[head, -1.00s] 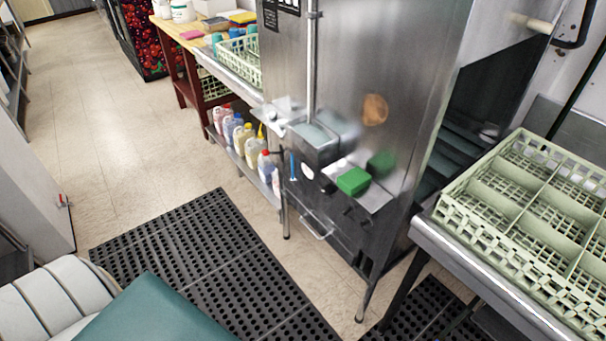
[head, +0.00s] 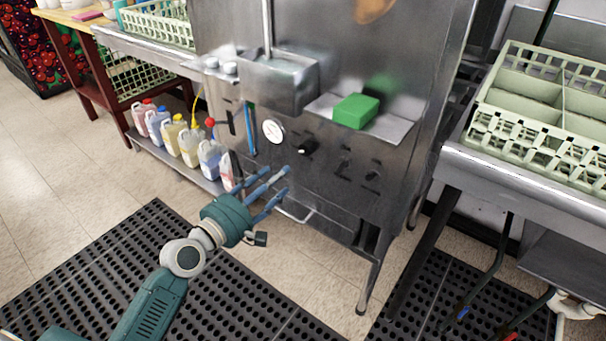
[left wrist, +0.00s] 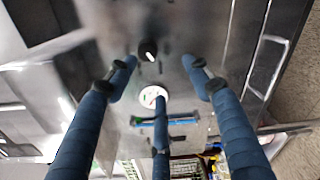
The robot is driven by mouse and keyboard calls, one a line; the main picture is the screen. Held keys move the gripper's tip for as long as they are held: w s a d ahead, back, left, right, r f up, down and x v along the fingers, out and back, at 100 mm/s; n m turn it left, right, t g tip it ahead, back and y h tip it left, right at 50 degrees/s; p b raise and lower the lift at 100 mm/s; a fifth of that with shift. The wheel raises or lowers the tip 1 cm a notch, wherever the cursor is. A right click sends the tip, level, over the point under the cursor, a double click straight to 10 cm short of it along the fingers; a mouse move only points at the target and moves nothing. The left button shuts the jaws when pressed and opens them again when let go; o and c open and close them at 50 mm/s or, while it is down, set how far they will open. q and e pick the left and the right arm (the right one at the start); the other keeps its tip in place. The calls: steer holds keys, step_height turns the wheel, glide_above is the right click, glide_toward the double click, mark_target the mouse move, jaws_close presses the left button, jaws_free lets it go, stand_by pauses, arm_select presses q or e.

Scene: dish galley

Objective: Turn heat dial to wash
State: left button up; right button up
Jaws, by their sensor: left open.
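The heat dial appears to be the small black knob (head: 308,147) on the steel front of the dish machine (head: 340,190), right of a round white gauge (head: 273,131). My left gripper (head: 278,183) is open and empty, its blue fingers pointing at the panel, below and left of the knob and apart from it. In the left wrist view the knob (left wrist: 149,50) with its white pointer mark lies between and beyond the spread fingertips (left wrist: 160,75). The gauge (left wrist: 152,96) sits partly behind the third finger. I cannot read any wash marking. My right gripper is out of view.
A green block (head: 356,111) lies on a small steel shelf (head: 398,128) above the panel. A steel box (head: 280,85) juts out above the gauge. A bar handle (head: 297,214) is low on the front. Several bottles (head: 188,143) stand left; a rack (head: 535,125) sits right.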

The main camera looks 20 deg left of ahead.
mark_target(305, 151)
arm_select(q)
steer(key=shift+t+h, duration=0.3)
steer(key=x, duration=0.3)
steer(key=r+x, duration=0.1)
steer(key=x, duration=0.2)
steer(key=r+x, duration=0.1)
steer(key=x, duration=0.3)
steer(key=shift+s+d, duration=0.1)
steer(key=shift+d, duration=0.2)
steer(key=shift+w+d, duration=0.15)
steer(key=shift+w, duration=0.2)
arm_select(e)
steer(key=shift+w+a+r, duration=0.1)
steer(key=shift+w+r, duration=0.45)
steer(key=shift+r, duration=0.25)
arm_select(q)
steer(key=shift+c, duration=0.2)
steer(key=shift+f, duration=0.1)
steer(key=c, duration=1.1)
